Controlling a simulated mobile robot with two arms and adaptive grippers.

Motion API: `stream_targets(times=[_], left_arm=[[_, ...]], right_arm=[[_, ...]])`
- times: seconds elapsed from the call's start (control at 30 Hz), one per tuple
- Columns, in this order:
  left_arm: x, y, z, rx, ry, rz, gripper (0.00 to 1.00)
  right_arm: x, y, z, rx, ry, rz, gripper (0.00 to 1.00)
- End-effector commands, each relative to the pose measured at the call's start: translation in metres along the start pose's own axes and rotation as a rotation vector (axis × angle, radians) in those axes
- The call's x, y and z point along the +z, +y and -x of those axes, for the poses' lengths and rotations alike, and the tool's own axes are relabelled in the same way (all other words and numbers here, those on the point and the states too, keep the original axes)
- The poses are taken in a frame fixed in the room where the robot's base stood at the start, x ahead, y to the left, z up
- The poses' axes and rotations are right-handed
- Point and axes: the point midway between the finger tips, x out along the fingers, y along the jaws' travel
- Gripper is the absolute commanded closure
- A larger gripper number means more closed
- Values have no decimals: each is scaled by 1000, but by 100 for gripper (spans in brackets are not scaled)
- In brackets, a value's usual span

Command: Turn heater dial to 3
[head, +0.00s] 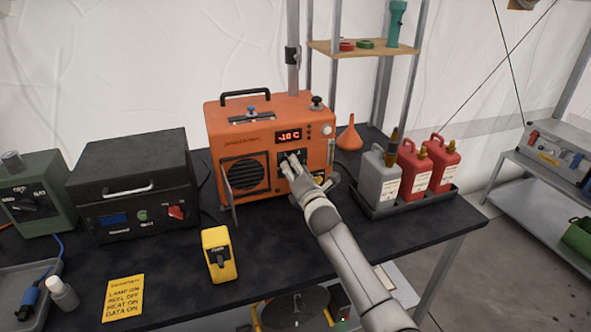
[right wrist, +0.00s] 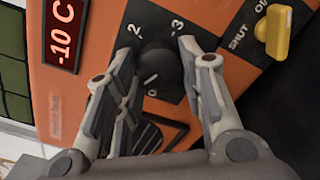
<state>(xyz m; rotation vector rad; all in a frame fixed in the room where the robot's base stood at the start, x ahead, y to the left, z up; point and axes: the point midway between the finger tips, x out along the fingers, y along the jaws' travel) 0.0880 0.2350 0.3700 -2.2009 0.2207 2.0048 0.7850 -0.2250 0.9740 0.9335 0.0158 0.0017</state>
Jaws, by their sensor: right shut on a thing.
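The orange heater (head: 222,135) stands on the dark table, its red display reading -10 C. Its black dial (right wrist: 158,68) shows in the right wrist view on a black plate marked 0, 2 and 3. In the head view the gripper largely hides the dial. My left gripper is not in view.
A yellow valve handle (right wrist: 276,30) beside the word SHUT is close to the dial. A grey can (head: 377,180) and red cans (head: 413,172) stand in a tray right of my arm. A yellow device (head: 218,254) and a black case (head: 130,185) are left.

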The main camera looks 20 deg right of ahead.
Motion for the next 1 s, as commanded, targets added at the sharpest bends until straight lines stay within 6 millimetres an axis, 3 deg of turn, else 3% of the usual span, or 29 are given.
stream_targets(times=[1.0], left_arm=[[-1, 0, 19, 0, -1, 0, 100]], right_arm=[[1, 1, 0, -16, 25, -970, 88]])
